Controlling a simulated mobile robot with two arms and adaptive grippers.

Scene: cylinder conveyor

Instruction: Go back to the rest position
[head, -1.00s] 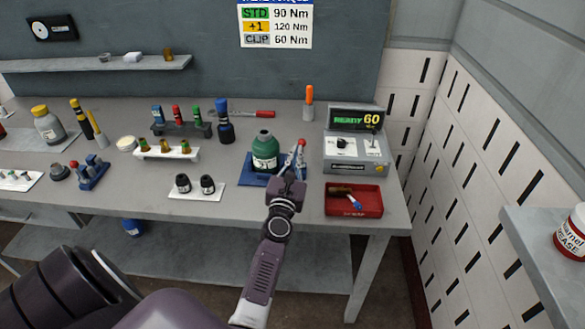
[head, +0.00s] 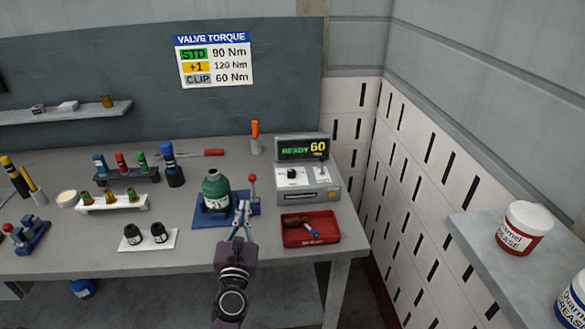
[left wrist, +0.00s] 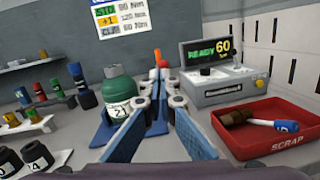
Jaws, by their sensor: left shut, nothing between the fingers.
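My left gripper (head: 243,206) is shut and empty, in front of the blue stand at the bench's front part. Its blue-padded fingers (left wrist: 158,100) also show in the left wrist view. A green cylinder with a white label (head: 216,190) stands upright on the blue stand (head: 204,220); the label reads 21 in the left wrist view (left wrist: 117,92). A lever with a red knob (head: 252,178) rises at the stand's right side, close behind the gripper. My right gripper is not in view.
A red scrap tray (head: 320,240) holding a few tools lies right of the gripper. A control box (head: 308,185) reading READY 60 stands behind it. Two black caps on a white plate (head: 130,245) lie left. A side shelf (head: 480,235) with jars juts in at right.

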